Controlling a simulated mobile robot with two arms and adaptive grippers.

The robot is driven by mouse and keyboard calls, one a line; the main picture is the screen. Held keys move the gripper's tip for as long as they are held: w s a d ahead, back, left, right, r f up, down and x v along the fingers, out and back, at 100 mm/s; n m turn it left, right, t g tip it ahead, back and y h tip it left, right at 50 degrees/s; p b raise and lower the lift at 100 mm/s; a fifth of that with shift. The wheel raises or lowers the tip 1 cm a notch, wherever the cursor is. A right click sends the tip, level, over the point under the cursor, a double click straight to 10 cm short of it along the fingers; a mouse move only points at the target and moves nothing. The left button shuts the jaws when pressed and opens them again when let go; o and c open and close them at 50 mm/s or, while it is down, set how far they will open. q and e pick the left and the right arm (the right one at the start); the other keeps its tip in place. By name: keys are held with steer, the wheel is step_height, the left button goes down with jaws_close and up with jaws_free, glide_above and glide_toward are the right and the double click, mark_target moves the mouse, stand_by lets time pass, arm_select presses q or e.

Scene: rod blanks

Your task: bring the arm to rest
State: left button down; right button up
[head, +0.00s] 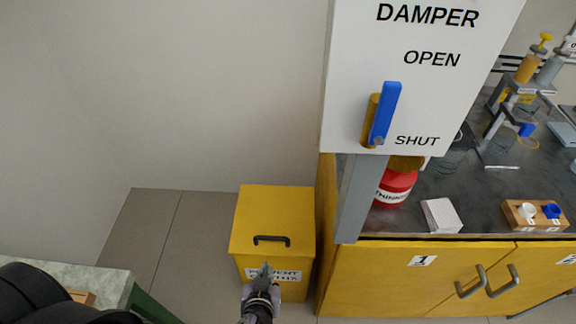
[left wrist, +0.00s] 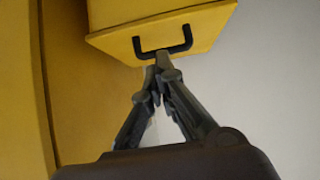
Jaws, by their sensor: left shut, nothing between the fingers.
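My left gripper (head: 265,270) is in the lower middle of the head view, in front of the yellow bin (head: 263,215) with a dark handle. Its fingers are together with nothing between them. In the left wrist view the fingertips (left wrist: 163,62) overlap the area just below the black handle (left wrist: 162,44) on the yellow bin (left wrist: 150,15). I cannot tell whether they touch the bin. The gripper partly hides the white label (head: 285,275) on the bin's front. My right gripper is not in view.
A damper panel (head: 430,90) with a blue lever (head: 385,112) stands above the yellow cabinet (head: 380,280). The dark bench top (head: 460,180) holds a red container (head: 395,187), a white box (head: 441,215) and a wooden block (head: 535,215). A pale table (head: 90,285) is at lower left. Floor (head: 185,235) left of the bin is clear.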

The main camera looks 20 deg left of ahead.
arm_select(q)
steer(key=s+d+f+m+g+h, duration=0.15)
steer(key=s+f, duration=0.35)
steer(key=f, duration=0.5)
steer(key=s+f+m+g+h, duration=0.1)
steer(key=s+f+m+g, duration=0.3)
steer(key=f, duration=0.5)
steer(key=s+a+f+g, duration=0.1)
steer(key=s+a+f, duration=0.2)
steer(key=s, duration=0.3)
steer(key=s+a+f+g+p, duration=0.1)
steer(key=s+a+f, duration=0.1)
steer(key=s+f, duration=0.3)
steer(key=s+a+f+g, duration=0.1)
steer(key=s+a+f, duration=0.2)
steer(key=s, duration=0.4)
steer(key=shift+s+a+f, duration=0.2)
steer(key=shift+a+f, duration=0.15)
steer(key=shift+f, duration=0.2)
steer(key=shift+g, duration=0.25)
